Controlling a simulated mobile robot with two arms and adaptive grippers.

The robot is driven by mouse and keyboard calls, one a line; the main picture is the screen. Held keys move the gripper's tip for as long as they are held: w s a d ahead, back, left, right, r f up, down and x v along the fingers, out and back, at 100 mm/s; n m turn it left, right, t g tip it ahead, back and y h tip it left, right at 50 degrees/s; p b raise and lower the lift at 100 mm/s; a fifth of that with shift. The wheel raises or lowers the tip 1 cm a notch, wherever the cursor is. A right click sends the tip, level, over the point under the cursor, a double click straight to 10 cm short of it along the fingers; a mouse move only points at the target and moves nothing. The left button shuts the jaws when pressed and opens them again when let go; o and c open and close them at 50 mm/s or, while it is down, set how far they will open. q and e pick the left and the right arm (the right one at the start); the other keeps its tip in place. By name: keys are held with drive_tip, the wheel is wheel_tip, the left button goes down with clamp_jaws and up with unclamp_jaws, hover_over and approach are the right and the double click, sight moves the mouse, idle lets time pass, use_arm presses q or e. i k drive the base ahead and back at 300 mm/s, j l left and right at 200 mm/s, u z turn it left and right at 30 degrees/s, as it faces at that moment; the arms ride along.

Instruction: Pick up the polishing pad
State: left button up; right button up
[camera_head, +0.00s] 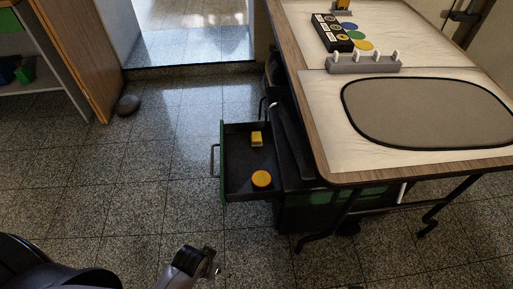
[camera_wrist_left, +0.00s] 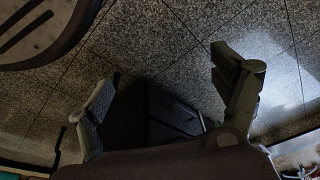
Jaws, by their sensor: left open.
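A round orange-yellow disc (camera_head: 261,178), which looks like the polishing pad, lies in the open dark drawer (camera_head: 237,187) near the drawer's front end. A small yellow block (camera_head: 256,139) lies farther back in the same drawer. My left gripper (camera_head: 214,264) shows at the bottom of the head view, below and left of the drawer and apart from it. In the left wrist view its two fingers (camera_wrist_left: 168,68) are spread with nothing between them. My right gripper is not in view.
The workbench (camera_head: 315,120) stands right of the drawer, with a grey oval mat (camera_head: 430,112), a grey hook rack (camera_head: 362,62) and a black tray of discs (camera_head: 331,33).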

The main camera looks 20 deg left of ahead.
sight(255, 138)
drive_tip(key=i+j+z, duration=0.1)
drive_tip(key=j, duration=0.3)
drive_tip(key=i+j+z, duration=0.1)
drive_tip(key=j, duration=0.3)
drive_tip(key=i+j+z, duration=0.1)
drive_tip(key=j, duration=0.3)
drive_tip(key=i+j+z, duration=0.1)
drive_tip(key=j, duration=0.35)
drive_tip(key=i+j+z, duration=0.1)
drive_tip(key=j, duration=0.3)
drive_tip(key=i, duration=0.1)
